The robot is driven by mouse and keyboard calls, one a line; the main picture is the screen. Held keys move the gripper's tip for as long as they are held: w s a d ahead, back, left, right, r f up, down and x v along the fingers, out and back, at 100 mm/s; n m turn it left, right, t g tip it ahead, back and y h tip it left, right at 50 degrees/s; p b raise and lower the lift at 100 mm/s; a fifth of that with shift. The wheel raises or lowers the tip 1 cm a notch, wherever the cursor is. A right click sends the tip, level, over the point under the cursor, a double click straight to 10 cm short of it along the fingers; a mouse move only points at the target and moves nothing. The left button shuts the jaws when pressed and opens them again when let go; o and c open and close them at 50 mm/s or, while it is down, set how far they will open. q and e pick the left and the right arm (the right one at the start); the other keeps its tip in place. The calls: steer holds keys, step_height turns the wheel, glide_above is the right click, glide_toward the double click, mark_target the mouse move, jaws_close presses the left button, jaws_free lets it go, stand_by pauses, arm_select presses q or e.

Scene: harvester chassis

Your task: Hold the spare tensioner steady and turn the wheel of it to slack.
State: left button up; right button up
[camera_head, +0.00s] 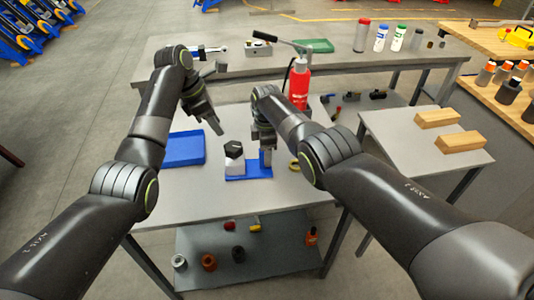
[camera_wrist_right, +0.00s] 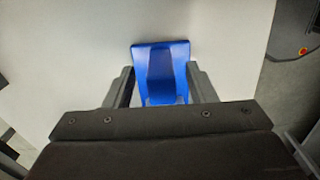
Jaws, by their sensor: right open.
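The likely spare tensioner is a blue base (camera_head: 235,177) with a light grey block (camera_head: 234,166) and a dark faceted wheel (camera_head: 233,149) on its left part. It sits on the grey table. My right gripper (camera_head: 266,160) points down at the right part of the base. In the right wrist view the blue part (camera_wrist_right: 160,75) shows between the open fingers of that gripper (camera_wrist_right: 160,88), with no clear grip on it. My left gripper (camera_head: 218,130) is above and left of the dark wheel, apart from it. Its finger gap is too small to tell.
A blue tray (camera_head: 184,149) lies left of the tensioner. A red bottle (camera_head: 299,84) stands behind my right arm, and a yellow ring (camera_head: 293,165) lies right of the base. Wooden blocks (camera_head: 459,142) lie on the right side table. The table front is clear.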

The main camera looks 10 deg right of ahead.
steer(key=shift+f, duration=0.5)
jaws_close()
arm_select(q)
steer(key=shift+o, duration=0.3)
